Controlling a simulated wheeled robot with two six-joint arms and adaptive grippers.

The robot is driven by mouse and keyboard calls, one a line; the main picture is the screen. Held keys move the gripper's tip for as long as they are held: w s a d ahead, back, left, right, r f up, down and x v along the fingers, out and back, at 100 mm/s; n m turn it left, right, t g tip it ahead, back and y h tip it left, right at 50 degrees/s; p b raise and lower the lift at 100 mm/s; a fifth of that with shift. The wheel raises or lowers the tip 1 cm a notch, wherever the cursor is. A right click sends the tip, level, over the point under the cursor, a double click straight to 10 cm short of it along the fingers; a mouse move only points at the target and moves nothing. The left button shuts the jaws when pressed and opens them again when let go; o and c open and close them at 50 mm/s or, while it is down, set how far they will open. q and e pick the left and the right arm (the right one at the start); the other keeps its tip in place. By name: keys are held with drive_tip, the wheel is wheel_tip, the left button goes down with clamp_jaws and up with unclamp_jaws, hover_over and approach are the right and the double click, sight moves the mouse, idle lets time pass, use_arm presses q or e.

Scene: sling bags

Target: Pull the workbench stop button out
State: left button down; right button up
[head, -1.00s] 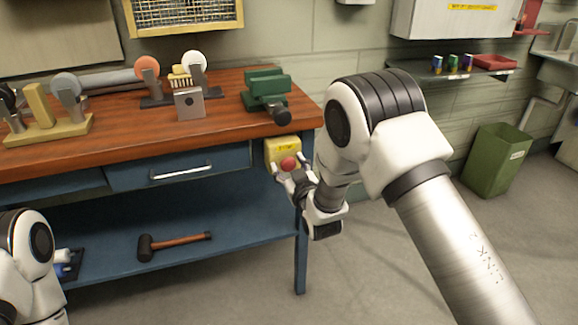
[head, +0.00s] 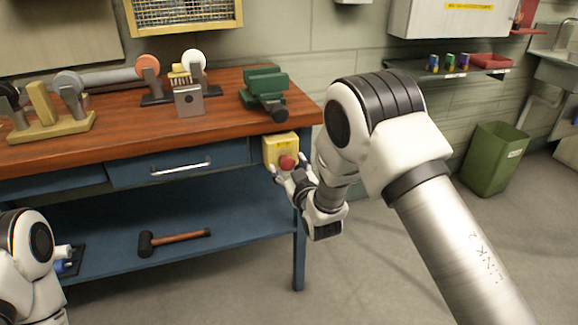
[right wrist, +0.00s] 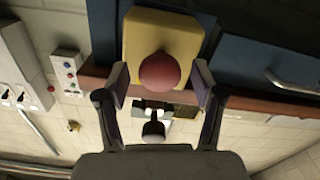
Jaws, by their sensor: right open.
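The red stop button (head: 287,162) sits on a yellow box (head: 281,146) fixed to the front of the workbench at its right end. In the right wrist view the round red button (right wrist: 159,72) stands out from the yellow box (right wrist: 160,28). My right gripper (head: 286,176) is open at the button. Its fingertips lie to the left and right of the button in the wrist view (right wrist: 160,85), with a gap on each side, so it does not grip it. My left arm shows at the lower left edge; I cannot make out its gripper clearly.
The wooden workbench top (head: 225,118) carries a green vise (head: 265,93) above the box and grinding wheels at left. A blue drawer with a handle (head: 181,168) is left of the box. A hammer (head: 175,241) lies on the lower shelf. A green bin (head: 491,158) stands at right.

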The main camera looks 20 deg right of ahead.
drive_tip(key=s, duration=1.2)
drive_tip(key=shift+d, duration=0.2)
